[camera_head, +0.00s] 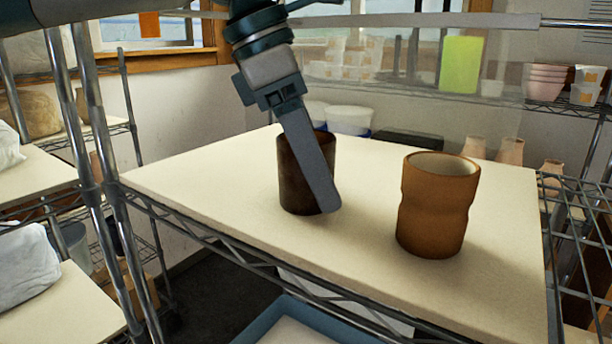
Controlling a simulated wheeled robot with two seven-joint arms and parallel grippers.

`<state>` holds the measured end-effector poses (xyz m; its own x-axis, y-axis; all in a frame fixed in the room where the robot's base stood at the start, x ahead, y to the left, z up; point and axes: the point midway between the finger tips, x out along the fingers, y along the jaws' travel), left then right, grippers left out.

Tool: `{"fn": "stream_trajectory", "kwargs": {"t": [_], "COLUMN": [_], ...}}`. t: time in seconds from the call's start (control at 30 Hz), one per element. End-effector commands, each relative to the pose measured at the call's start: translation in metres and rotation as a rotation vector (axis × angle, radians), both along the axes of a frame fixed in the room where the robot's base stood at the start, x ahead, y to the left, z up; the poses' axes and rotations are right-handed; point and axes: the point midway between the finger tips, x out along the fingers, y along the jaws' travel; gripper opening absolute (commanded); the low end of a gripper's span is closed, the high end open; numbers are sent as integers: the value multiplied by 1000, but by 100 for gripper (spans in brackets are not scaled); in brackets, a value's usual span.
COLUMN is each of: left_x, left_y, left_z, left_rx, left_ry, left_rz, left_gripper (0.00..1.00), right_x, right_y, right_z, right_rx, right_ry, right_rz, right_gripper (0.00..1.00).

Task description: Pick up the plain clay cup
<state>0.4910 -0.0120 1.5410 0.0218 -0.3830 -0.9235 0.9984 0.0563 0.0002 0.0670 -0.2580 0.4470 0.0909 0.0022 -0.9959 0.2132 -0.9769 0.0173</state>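Two cups stand upright on a cream board. The dark brown cup (291,180) has straight, plain sides and is left of the middle. The orange-brown cup (436,208) stands to its right, with a pinched waist and a pale inside. I cannot tell for sure which one is the plain clay cup. My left gripper (326,203) reaches down from above at the dark cup. One long finger slants across the cup's front right side, with its tip near the base. The other finger is not visible, so its opening is unclear. My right gripper is not in view.
The cream board (215,182) lies on a wire rack, with bare room in front of the cups. White tubs (349,121) and pinkish vessels (510,151) stand behind. A metal post (100,190) rises at the left. A blue tray (310,325) is below.

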Motion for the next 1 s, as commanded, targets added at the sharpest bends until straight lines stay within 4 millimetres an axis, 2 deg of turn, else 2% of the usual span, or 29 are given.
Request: {"fn": "stream_trajectory", "kwargs": {"t": [0.03, 0.13, 0.17, 0.63, 0.9, 1.0], "left_x": [0, 0, 0, 1, 0, -17], "left_y": [0, 0, 0, -1, -1, -10], "left_z": [0, 0, 0, 7, 37, 47], "left_rx": [0, 0, 0, -1, -3, -2], "left_ry": [0, 0, 0, -2, -1, -3], "left_rz": [0, 0, 0, 1, -1, -5], "left_gripper": [51, 27, 23, 23, 23, 23], "right_x": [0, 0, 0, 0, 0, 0], "right_y": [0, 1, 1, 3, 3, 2], "right_z": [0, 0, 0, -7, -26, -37], "right_rx": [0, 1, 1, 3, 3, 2], "right_ry": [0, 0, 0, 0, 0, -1], "right_rz": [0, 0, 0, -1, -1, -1], "right_gripper": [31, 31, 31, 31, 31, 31]}}
